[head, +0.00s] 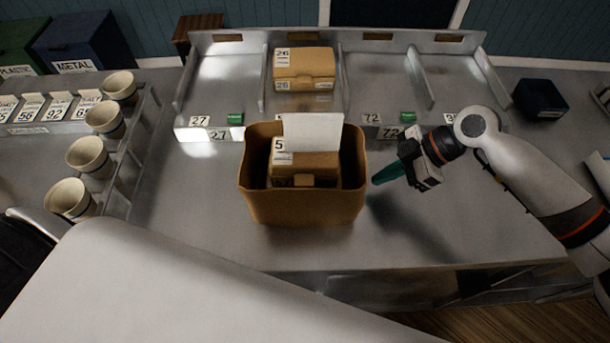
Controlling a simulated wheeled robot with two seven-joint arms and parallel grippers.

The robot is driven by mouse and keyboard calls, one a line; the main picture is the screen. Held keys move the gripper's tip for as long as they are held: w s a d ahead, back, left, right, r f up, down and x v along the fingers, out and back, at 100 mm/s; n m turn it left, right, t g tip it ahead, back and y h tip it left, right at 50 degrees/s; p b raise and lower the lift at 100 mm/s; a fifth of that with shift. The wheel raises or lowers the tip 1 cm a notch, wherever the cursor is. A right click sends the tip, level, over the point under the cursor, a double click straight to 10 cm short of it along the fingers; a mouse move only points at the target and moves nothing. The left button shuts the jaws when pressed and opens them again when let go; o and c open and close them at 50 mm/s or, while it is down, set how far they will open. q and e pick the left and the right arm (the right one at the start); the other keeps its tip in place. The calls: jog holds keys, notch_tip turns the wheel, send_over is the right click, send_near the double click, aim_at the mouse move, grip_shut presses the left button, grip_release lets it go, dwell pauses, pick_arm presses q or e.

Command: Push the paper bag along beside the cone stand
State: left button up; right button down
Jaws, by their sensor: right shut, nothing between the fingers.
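The brown paper bag (303,207) stands upright and open-topped on the steel counter, near its middle. Inside it are a box labelled 5 (315,161) and a white paper (313,131) that sticks up at the back. The cone stand (139,147) is a metal rack at the left, with several cream cups in a slanting row; bare counter lies between it and the bag. My right gripper (377,179) is shut and empty, its teal fingertips close to the bag's right side. Whether they touch it I cannot tell. My left gripper is not in view.
A divided metal tray (215,97) with number tags stands behind the bag, holding a cardboard box (304,69) labelled 26. A dark blue bin (540,98) is at the right. The counter's front edge is close in front of the bag. My pale body part covers the lower left.

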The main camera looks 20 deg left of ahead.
aim_at(359, 172)
dwell(0.5)
jog(key=shift+s+a+p, duration=0.15)
jog(key=shift+s+a, duration=0.15)
jog(key=shift+a, duration=0.4)
jog(key=shift+s+a+p, duration=0.1)
jog(key=shift+s+a, duration=0.25)
jog(key=shift+a, duration=0.3)
jog(key=shift+s+a+p, duration=0.15)
jog(key=shift+s+a, duration=0.15)
jog(key=shift+a, duration=0.4)
jog(key=shift+s+a, duration=0.25)
jog(key=shift+a, duration=0.35)
jog(key=shift+s+a, duration=0.25)
jog(key=shift+a, duration=0.3)
jog(key=shift+s+a+p, duration=0.15)
jog(key=shift+s+a, duration=0.15)
jog(key=shift+a, duration=0.25)
jog(key=shift+s+a+p, duration=0.15)
jog(key=shift+s+a, duration=0.1)
jog(key=shift+a, duration=0.3)
jog(key=shift+s+a, duration=0.3)
jog(key=shift+a, duration=0.4)
jog(key=shift+s+a, duration=0.3)
jog(key=shift+a, duration=0.4)
jog(key=shift+s+a, duration=0.3)
jog(key=shift+a, duration=0.5)
